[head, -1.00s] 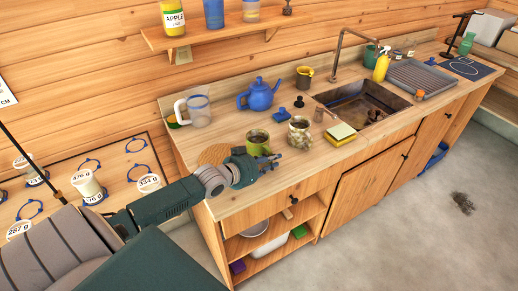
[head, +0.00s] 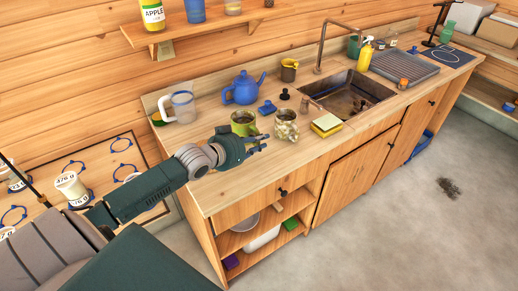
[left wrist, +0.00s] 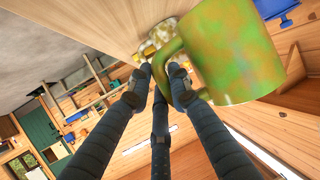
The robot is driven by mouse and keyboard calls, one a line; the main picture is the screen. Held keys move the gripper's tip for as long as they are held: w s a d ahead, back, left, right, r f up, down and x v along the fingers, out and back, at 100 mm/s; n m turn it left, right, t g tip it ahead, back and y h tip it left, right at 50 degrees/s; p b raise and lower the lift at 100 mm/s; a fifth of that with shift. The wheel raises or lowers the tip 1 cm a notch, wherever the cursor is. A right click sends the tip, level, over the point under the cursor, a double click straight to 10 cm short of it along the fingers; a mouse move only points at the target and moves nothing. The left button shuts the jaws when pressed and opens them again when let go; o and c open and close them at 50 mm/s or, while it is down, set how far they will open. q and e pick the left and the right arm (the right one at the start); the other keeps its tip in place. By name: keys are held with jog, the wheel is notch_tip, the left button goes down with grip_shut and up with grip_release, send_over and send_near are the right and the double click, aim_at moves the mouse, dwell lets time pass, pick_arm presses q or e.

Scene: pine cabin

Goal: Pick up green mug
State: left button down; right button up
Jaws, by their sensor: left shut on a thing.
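The green mug (head: 243,124), mottled with orange, is near the counter's front left part in the head view. In the left wrist view the green mug (left wrist: 236,50) is large at upper right, its handle running between my fingertips. My left gripper (head: 258,145) is shut on this handle, in front of the mug; its fingers (left wrist: 160,75) also show in the wrist view. The mug looks slightly above the counter, but its base is partly hidden by the gripper. My right gripper is not in view.
A patterned mug (head: 286,125) stands close to the right of the green mug. A blue teapot (head: 243,88) and a clear pitcher (head: 183,108) stand behind. Sponges (head: 326,125) lie by the sink (head: 348,95). The front left counter (head: 225,190) is clear.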

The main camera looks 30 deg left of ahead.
pick_arm(q)
notch_tip(320, 180, up, 11)
jog(key=shift+f+b, duration=0.2)
jog(key=shift+b, duration=0.4)
notch_tip(320, 180, up, 4)
jog(key=shift+f, duration=0.2)
jog(key=shift+r, duration=0.1)
dwell(0.5)
